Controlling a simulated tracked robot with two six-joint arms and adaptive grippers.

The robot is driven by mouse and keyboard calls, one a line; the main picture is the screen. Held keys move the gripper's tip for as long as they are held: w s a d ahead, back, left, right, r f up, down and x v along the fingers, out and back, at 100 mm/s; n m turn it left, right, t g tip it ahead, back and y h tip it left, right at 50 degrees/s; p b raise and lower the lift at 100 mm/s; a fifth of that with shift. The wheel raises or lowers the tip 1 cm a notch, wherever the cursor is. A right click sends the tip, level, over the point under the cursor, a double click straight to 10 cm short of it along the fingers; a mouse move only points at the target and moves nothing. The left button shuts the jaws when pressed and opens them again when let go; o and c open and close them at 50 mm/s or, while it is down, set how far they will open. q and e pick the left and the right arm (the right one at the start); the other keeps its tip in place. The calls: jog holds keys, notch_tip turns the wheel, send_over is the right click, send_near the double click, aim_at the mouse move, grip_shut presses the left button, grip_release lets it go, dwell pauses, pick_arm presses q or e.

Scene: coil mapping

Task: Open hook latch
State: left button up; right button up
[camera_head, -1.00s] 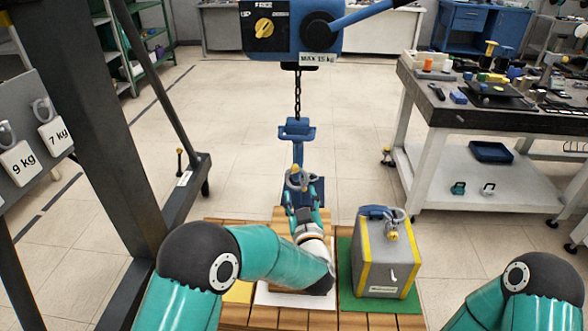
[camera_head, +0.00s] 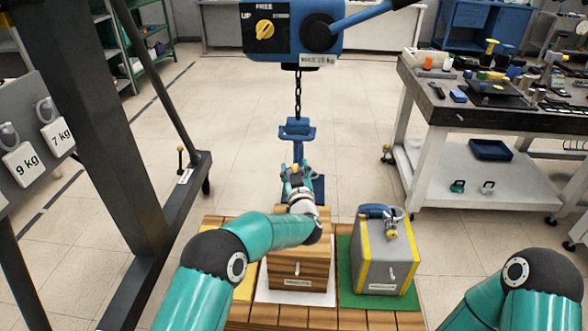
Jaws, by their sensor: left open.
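The blue hook block (camera_head: 297,130) hangs on a chain (camera_head: 298,95) below the blue hoist (camera_head: 300,28). The hook's lower part and its latch are mostly hidden by my left gripper (camera_head: 297,177), which is open right at the lower end of the hook assembly. A small brassy piece shows between the fingers. I cannot tell whether the fingers touch the hook or how the latch stands. My right arm shows only at the lower right; its gripper is out of view.
A wooden box (camera_head: 300,268) stands on a white mat. A grey box with yellow edges (camera_head: 385,262) and a shackle on top stands on a green mat (camera_head: 345,285). A dark frame post stands at left, a cluttered workbench (camera_head: 480,118) at right.

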pick_arm(q)
grip_shut()
jog(key=shift+a, duration=0.2)
jog(key=shift+s+d+r+p, duration=0.15)
jog(key=shift+r+p, duration=0.15)
jog(key=shift+p, duration=0.25)
jog(key=r+g+p, duration=0.1)
jog(key=p, duration=0.2)
jog(key=r+g+p, duration=0.1)
jog(key=p, duration=0.3)
jog(key=r+g+p, duration=0.2)
jog(key=p, duration=0.2)
jog(key=shift+s+d+m+h, duration=0.1)
jog(key=shift+s+m+h, duration=0.2)
jog(key=shift+p, duration=0.3)
jog(key=shift+w+r+p, duration=0.1)
jog(key=shift+r+p, duration=0.25)
jog(key=shift+r, duration=0.3)
